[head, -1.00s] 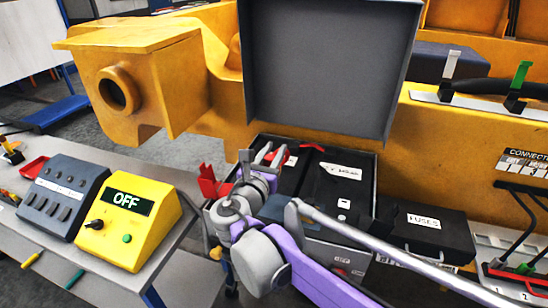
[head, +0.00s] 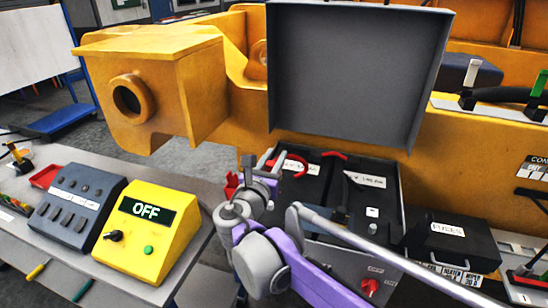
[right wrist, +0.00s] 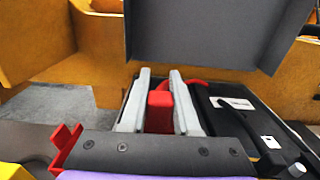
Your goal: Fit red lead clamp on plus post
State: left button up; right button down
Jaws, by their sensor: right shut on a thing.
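My right gripper (head: 277,158) is over the left part of the open battery box (head: 400,200). In the right wrist view its two pale fingers (right wrist: 164,75) are shut on the red lead clamp (right wrist: 159,112), a blocky red piece between them. A red curved piece (right wrist: 198,83) shows behind the right finger, at the black battery; in the head view it arches beside the gripper (head: 296,160). I cannot make out the plus post, nor whether the clamp touches it. My left gripper is not in view.
The box's raised grey lid (head: 350,75) stands behind the gripper. A black fuse box (head: 450,240) is to the right. A yellow OFF unit (head: 150,235) and a grey switch unit (head: 78,205) stand on the left bench. A red bracket (right wrist: 66,145) is left of my gripper.

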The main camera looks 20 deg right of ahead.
jog(key=shift+f+b, duration=1.6)
jog(key=shift+f, duration=1.25)
jog(key=shift+f+b, duration=0.7)
jog(key=shift+f, duration=0.9)
jog(key=c, duration=0.6)
grip_release()
jog(key=shift+o, duration=0.2)
jog(key=shift+a, duration=0.1)
